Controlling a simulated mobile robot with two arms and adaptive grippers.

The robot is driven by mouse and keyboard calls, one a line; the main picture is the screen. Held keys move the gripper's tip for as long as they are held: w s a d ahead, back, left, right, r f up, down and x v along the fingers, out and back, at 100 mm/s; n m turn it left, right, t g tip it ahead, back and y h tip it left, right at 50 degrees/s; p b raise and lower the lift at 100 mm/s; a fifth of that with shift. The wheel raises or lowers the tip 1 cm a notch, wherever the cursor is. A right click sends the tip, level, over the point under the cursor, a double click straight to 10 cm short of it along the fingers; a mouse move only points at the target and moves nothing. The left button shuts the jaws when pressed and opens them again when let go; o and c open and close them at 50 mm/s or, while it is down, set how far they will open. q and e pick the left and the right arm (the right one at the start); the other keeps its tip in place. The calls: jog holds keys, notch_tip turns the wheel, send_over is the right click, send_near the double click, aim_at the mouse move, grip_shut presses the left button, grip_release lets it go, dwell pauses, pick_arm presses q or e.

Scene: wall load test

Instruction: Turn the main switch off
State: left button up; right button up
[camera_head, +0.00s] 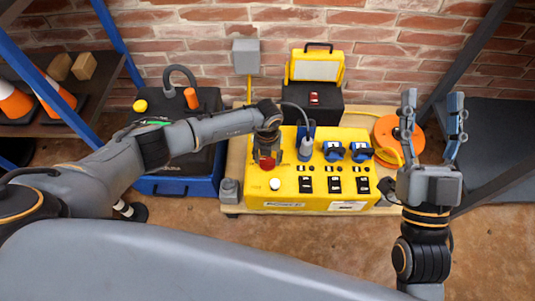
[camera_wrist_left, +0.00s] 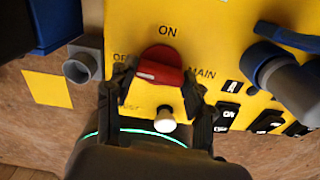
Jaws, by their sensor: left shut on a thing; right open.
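The yellow power box (camera_head: 312,196) stands on a pallet in the head view. Its red main switch (camera_head: 267,164) is at the box's left end, partly hidden by my left gripper (camera_head: 266,150). In the left wrist view the red switch (camera_wrist_left: 159,68) sits between the fingers of my left gripper (camera_wrist_left: 157,82), which is shut on it. The label "ON" is above the switch, "OFF" to its left, partly covered, and "MAIN" to its right. The exact setting of the knob is unclear. My right gripper (camera_head: 432,110) is open and empty, to the right of the box.
Blue plugs (camera_head: 333,151) and a grey plug with a cable (camera_head: 305,149) sit on the box, above black switches (camera_head: 334,185). A white button (camera_head: 275,184) is near the red switch. An orange cable reel (camera_head: 397,140) stands at right, a blue toolbox (camera_head: 175,186) at left.

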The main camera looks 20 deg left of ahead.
aim_at(268, 159)
pick_arm(q)
jog(key=shift+n+p, duration=0.3)
jog(key=shift+n, duration=0.3)
pick_arm(e)
jog(key=shift+w+f+g+h, duration=0.15)
jog(key=shift+w+f+g, duration=0.2)
jog(key=shift+f, duration=0.25)
jog(key=shift+w+f+g+h, duration=0.2)
jog(key=shift+w+f+g, duration=0.1)
jog(key=shift+f+g, duration=0.25)
jog(key=shift+w+f+g+h, duration=0.15)
jog(key=shift+w+f+g, duration=0.15)
jog(key=shift+f, duration=0.4)
pick_arm(q)
jog(key=o, duration=1.2)
jog(key=shift+c, duration=0.2)
jog(key=shift+r, duration=0.1)
notch_tip(268, 159, up, 12)
